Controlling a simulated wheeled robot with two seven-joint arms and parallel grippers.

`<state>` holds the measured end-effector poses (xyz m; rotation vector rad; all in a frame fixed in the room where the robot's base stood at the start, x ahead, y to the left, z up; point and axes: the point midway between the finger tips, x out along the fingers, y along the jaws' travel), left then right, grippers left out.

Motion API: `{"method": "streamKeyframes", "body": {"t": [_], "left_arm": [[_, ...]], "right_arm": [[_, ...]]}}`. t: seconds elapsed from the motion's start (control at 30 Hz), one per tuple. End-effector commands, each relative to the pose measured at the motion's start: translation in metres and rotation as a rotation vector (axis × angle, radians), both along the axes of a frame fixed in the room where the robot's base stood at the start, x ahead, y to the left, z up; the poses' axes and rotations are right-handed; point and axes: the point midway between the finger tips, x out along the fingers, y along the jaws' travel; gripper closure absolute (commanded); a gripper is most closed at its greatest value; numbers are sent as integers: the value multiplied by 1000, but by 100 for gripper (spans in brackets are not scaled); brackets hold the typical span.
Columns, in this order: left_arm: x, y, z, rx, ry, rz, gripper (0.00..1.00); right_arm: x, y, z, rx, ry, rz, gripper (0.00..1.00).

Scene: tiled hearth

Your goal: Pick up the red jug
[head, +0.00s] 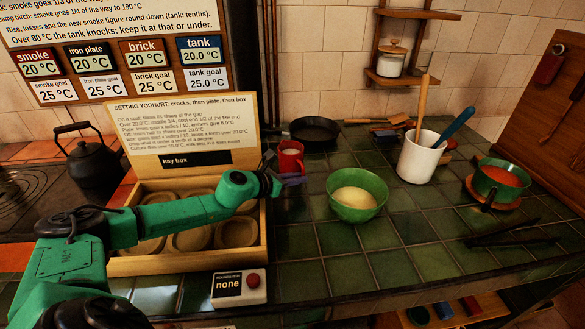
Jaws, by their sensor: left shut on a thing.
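The red jug (291,157) is upright near the middle of the green tiled counter, just right of the hay box and left of a green bowl. My left arm reaches in from the left across the hay box. My left gripper (279,181) is at the jug's lower left side and is shut on it. The fingers partly hide the jug's lower part. I cannot tell whether its base touches the counter. My right gripper is not in view.
A wooden hay box (262,235) with round wells lies under my left arm. A green bowl (357,211) of pale contents is right of the jug. A black pan (316,130) is behind it. A white utensil crock (417,160) stands farther right. A black kettle (93,162) is left.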

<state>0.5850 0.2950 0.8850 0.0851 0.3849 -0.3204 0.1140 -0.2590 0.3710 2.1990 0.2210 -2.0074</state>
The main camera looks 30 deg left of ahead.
Motion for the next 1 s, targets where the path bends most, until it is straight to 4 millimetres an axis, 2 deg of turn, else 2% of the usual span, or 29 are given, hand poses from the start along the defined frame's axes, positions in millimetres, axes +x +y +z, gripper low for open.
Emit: {"method": "streamKeyframes", "body": {"t": [0.23, 0.37, 0.47, 0.6, 0.7, 0.83, 1.0], "left_arm": [[1, 0, 8, 2, -5, 0, 100], [1, 0, 29, 4, -7, -1, 100], [1, 1, 62, 5, -9, 0, 100], [1, 1, 122, 4, -10, 0, 100], [1, 0, 156, 2, -8, 0, 100], [1, 1, 186, 2, -6, 2, 100], [1, 0, 203, 0, -4, 0, 100]], "right_arm": [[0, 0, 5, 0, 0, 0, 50], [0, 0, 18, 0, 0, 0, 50], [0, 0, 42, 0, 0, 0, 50], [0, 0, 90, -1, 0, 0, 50], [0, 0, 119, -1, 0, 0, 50], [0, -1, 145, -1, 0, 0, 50], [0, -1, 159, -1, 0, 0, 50]]}}
